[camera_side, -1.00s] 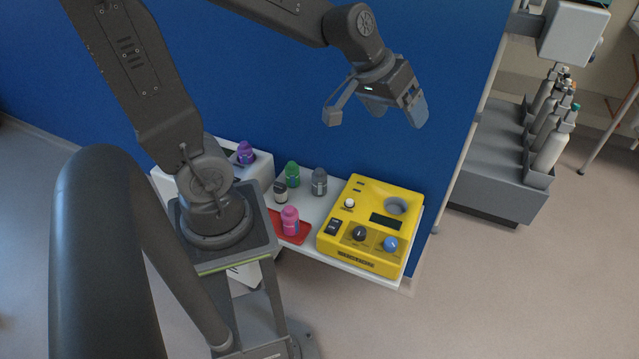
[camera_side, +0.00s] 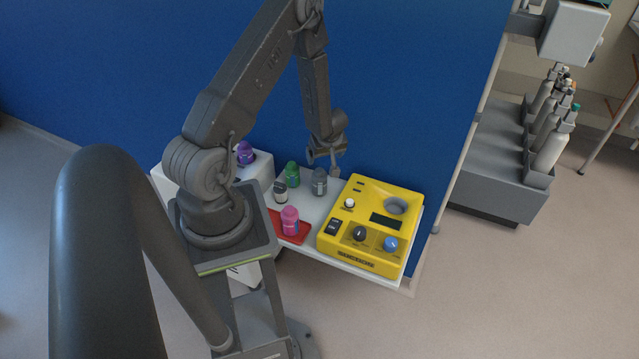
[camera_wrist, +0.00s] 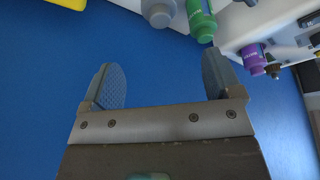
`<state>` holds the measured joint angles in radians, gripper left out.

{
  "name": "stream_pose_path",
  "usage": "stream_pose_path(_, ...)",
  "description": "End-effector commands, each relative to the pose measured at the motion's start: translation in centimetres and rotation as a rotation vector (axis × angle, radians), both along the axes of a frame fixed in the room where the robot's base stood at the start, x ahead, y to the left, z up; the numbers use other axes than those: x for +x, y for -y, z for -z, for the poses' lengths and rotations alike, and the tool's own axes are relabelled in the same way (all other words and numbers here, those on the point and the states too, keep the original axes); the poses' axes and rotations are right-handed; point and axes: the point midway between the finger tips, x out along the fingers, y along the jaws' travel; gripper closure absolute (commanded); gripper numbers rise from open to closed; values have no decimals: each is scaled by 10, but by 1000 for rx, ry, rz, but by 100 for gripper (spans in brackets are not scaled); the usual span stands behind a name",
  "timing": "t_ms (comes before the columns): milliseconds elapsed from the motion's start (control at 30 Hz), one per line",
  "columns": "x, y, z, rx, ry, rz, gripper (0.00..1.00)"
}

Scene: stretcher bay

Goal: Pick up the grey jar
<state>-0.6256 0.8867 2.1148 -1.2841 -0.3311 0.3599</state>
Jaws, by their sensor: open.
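The grey jar (camera_side: 319,183) stands upright on the white table, between the green jar and the yellow device. In the wrist view the grey jar (camera_wrist: 158,12) shows at the top, cut by the picture's edge, beyond the fingertips. My gripper (camera_side: 326,160) is just above and behind the grey jar in the side view, close to the blue wall; its fingers are hard to make out there. In the wrist view my gripper (camera_wrist: 155,80) has its two fingers wide apart, with only blue wall between them.
A green jar (camera_side: 292,175) and a dark jar with a pale label (camera_side: 281,192) stand left of the grey jar. A pink jar (camera_side: 290,220) stands on a red mat (camera_side: 301,240). A purple jar (camera_side: 245,153) is on a white box. A yellow device (camera_side: 372,205) stands right.

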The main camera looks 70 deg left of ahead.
Motion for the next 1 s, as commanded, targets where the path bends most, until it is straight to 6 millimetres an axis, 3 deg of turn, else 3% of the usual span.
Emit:
stream_pose_path(400,0,-27,66,-1,0,0,15)
stream_pose_path(667,0,-33,83,-1,1,1,15)
stream_pose_path(1000,-1,-48,123,-2,1,1,15)
